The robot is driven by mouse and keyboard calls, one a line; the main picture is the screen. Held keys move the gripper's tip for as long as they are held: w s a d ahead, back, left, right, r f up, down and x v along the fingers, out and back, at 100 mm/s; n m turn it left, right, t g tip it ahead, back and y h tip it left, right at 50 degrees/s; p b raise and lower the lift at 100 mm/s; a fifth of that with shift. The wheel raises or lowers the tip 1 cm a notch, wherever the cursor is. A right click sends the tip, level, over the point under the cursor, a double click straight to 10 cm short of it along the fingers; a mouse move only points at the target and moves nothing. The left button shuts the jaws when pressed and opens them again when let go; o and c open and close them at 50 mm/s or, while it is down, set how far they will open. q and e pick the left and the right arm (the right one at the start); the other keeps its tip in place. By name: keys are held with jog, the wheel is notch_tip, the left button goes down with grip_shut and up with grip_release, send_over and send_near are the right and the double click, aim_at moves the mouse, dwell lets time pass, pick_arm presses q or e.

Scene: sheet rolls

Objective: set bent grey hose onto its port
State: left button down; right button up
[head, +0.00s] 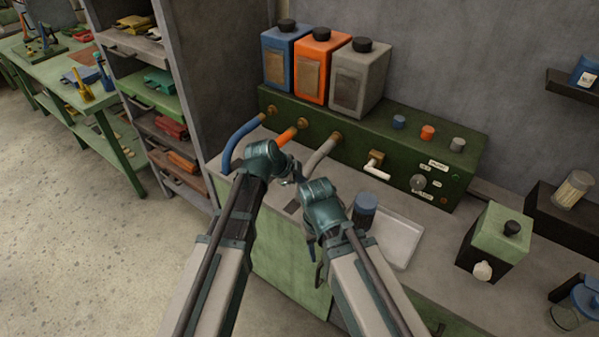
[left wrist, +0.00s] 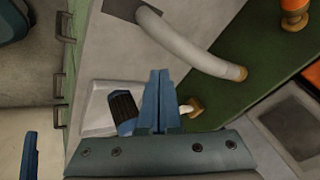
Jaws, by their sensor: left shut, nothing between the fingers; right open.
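The bent grey hose (head: 319,155) meets a brass fitting (head: 337,138) on the front of the green unit. In the left wrist view the hose (left wrist: 190,45) curves from its brass end (left wrist: 238,73) to a dark square (left wrist: 133,11) on the counter. How firmly either end is seated I cannot tell. My left gripper (head: 291,178) is shut and empty beside the hose; its fingers (left wrist: 158,95) show together in the left wrist view, apart from the hose. My right gripper (head: 315,246) is open, lower down near the counter's front, partly hidden by its arm.
Blue (head: 241,138) and orange (head: 288,135) hoses lie left of the grey one. Blue, orange and grey canisters (head: 357,80) stand on the green unit (head: 390,150).

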pick_arm(q)
jog(key=p+v, duration=0.6)
jog(key=v, duration=0.3)
jog(key=shift+r, duration=0.2)
jog(key=shift+d, duration=0.1)
jog(key=s+a+f+n+g+y, duration=0.1)
jog(key=s+f+n+g+y, duration=0.1)
jog(key=s+n, duration=0.5)
jog(key=s+a+f+n+g+y, duration=0.1)
jog(key=s+f+n+g+y, duration=0.1)
jog(key=s+n, duration=0.5)
jog(key=shift+s+a+n+g+y, duration=0.35)
jog(key=shift+s+g+y, duration=0.25)
jog(key=shift+s+y, duration=1.15)
jog(key=shift+s+h, duration=0.45)
jog(key=shift+h, duration=0.1)
